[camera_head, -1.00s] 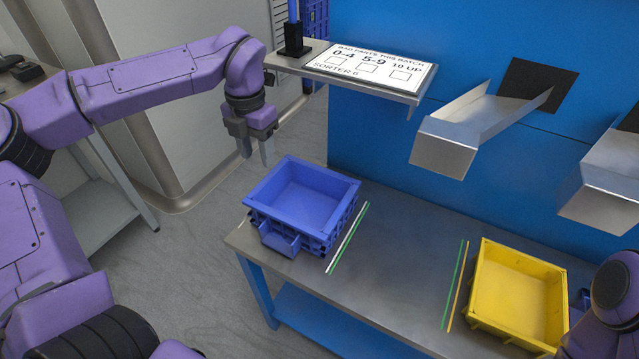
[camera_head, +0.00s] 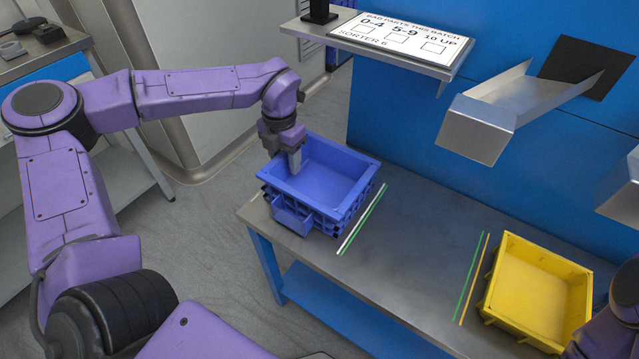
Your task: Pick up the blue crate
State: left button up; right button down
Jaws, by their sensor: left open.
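The blue crate (camera_head: 335,172) stands upright on the left end of the metal table. It looks empty and has a small handle-like pocket on its front side. My left gripper (camera_head: 292,160) is at the crate's left rim, its fingers pointing down. One finger shows in front of the crate's inside; the other is hard to make out. The gripper is open, and I cannot tell whether it touches the rim. My right gripper is out of view; only part of my right arm shows at the lower right edge.
A yellow crate (camera_head: 537,292) stands on the table (camera_head: 408,262) to the right, with bare table and coloured line marks between. A shelf with a sign (camera_head: 402,38) and a metal chute (camera_head: 487,118) jut out above from the blue wall.

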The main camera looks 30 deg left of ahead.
pick_arm(q)
grip_shut()
jog(key=shift+r, duration=0.1)
